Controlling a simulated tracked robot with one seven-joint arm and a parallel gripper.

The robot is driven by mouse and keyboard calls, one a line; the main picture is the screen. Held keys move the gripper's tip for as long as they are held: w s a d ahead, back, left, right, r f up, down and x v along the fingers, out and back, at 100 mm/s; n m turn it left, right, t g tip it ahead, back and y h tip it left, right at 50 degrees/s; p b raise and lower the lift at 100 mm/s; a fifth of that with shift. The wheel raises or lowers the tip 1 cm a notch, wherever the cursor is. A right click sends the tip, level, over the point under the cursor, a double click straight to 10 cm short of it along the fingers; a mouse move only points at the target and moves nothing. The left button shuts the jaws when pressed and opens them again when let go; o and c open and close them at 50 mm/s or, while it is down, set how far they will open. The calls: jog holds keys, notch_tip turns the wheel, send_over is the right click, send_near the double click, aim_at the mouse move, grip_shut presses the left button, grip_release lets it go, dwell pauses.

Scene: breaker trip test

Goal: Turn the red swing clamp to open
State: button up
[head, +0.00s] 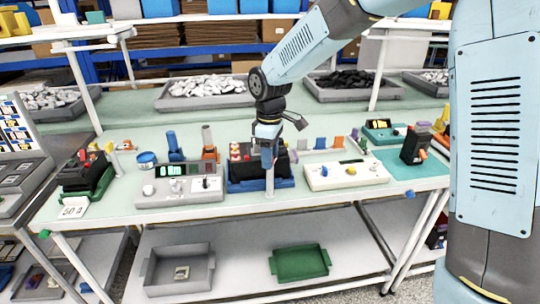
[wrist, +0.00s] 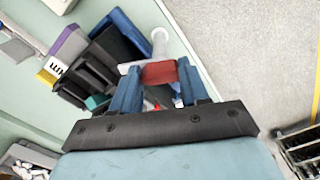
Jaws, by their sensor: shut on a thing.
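My gripper (head: 267,152) reaches down at the dark breaker fixture with a blue base (head: 245,186), in the middle of the bench. In the wrist view its blue fingers (wrist: 160,85) are closed on both sides of a red piece, the red swing clamp (wrist: 158,72). A pale post with a round end (wrist: 160,42) shows just beyond the red piece. In the head view my gripper hides the clamp, and a pale upright post (head: 270,182) stands at the fixture's front. The clamp's exact angle is hard to tell.
A grey meter box with a green display (head: 180,190) stands left of the fixture, and a white control box (head: 345,174) stands right. Blue and orange upright pieces crowd behind the meter. A grey tray (head: 150,275) and green tray (head: 300,263) sit on the lower shelf.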

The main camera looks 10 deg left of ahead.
jog(key=m, duration=0.6)
jog(key=shift+r, duration=0.1)
jog(key=m, duration=0.6)
jog(key=shift+w+m, duration=0.1)
jog(key=shift+m, duration=0.2)
dwell(0.3)
jog(key=o, duration=1.1)
jog(key=shift+c, duration=0.2)
notch_tip(320, 180, up, 14)
jog(key=shift+f, duration=0.2)
